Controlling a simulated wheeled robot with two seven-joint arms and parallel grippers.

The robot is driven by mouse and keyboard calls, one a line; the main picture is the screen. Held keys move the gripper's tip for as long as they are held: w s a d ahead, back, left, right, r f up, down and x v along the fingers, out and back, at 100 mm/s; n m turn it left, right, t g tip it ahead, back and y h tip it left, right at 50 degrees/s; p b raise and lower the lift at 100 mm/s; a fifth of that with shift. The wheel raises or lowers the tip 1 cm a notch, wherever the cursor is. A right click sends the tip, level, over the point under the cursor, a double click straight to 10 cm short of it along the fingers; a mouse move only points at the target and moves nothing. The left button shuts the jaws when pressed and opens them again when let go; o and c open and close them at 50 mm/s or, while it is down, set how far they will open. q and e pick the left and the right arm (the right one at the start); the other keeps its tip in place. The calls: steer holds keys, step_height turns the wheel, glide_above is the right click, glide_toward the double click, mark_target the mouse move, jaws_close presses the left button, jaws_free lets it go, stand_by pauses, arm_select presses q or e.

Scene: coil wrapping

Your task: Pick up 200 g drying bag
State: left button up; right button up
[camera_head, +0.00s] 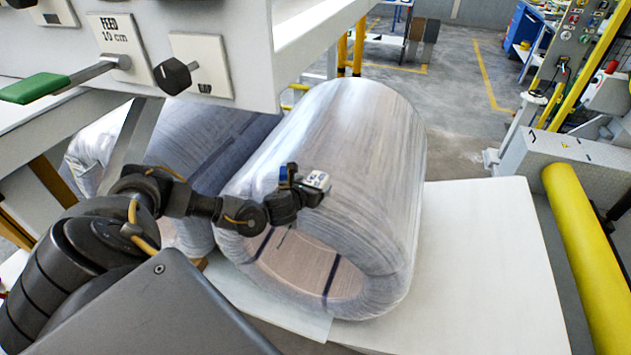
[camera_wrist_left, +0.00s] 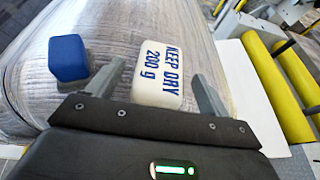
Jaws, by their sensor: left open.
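The 200 g drying bag (camera_wrist_left: 158,80) is a small white block with blue "KEEP DRY 200 g" print. It lies on the curved top of the wrapped coil (camera_head: 350,130). In the head view the bag (camera_head: 318,181) shows just beyond my left gripper (camera_head: 302,187). In the left wrist view my left gripper (camera_wrist_left: 158,84) is open, with one finger on each side of the bag. Gaps show between the bag and both fingers. Whether the fingers reach down beside it I cannot tell. My right gripper is not in view.
A small blue block (camera_wrist_left: 68,58) lies on the coil, outside the left-hand finger. A second wrapped coil (camera_head: 190,150) stands to the left. A control panel with a green-handled lever (camera_head: 35,88) overhangs the upper left. A yellow roller (camera_head: 585,255) stands at right, past a white tabletop (camera_head: 485,270).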

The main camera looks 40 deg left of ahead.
arm_select(q)
steer(key=shift+p+x, duration=0.3)
steer(key=shift+x, duration=1.2)
steer(key=c, duration=1.2)
